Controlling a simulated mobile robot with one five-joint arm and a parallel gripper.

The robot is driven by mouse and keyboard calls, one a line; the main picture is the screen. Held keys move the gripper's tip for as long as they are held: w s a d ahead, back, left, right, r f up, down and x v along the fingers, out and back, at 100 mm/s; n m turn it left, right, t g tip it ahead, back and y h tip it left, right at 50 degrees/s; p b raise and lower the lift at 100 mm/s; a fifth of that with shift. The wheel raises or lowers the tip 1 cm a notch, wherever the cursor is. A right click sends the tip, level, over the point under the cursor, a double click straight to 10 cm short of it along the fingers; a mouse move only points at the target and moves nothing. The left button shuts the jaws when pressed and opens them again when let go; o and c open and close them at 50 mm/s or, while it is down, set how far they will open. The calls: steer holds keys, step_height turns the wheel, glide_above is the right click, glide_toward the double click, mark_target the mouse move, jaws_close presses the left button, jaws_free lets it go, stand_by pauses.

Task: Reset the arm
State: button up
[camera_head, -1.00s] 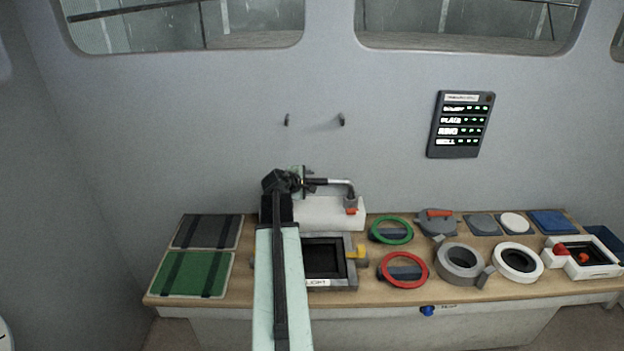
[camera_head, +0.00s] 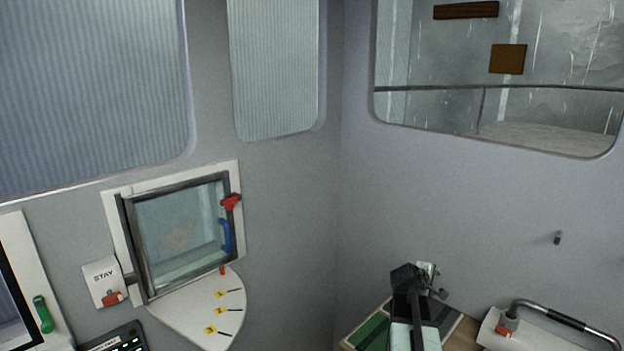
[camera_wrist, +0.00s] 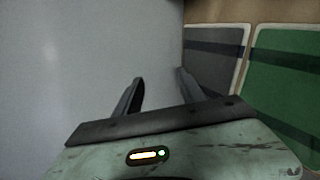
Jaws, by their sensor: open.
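My gripper (camera_wrist: 162,95) shows in the wrist view with its two dark fingers apart and nothing between them. Behind the fingers is plain grey wall. In the head view my gripper (camera_head: 428,275) is small at the lower right, above the left end of the wooden bench (camera_head: 465,335). My own forearm hides part of the bench there.
Green and dark grey pads (camera_wrist: 290,90) lie right of my fingers in the wrist view. A white unit with a curved pipe (camera_head: 550,318) stands right of my arm. At left are a framed hatch window (camera_head: 180,235), a STAY plate (camera_head: 103,272) and a white quarter-round shelf (camera_head: 195,310).

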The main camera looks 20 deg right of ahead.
steer(key=w+a+f+y, duration=0.2)
steer(key=w+a, duration=0.1)
steer(key=a, duration=0.9)
steer(key=w+a+f+t+y, duration=0.1)
steer(key=w+a+f+y, duration=0.15)
steer(key=a, duration=0.95)
steer(key=w+a+f+y, duration=0.15)
steer(key=w+a, duration=0.25)
steer(key=a, duration=0.8)
steer(key=s+a+f+m+g+y, duration=0.2)
steer(key=s+a+m, duration=0.1)
steer(key=s+a, duration=0.3)
steer(key=s+a+f+m+g+y, duration=0.2)
steer(key=s+a, duration=0.4)
steer(key=a, duration=0.4)
steer(key=shift+a+f+m+g, duration=0.3)
steer(key=shift+m+g, duration=0.2)
steer(key=shift+m, duration=0.2)
steer(key=shift+d, duration=0.1)
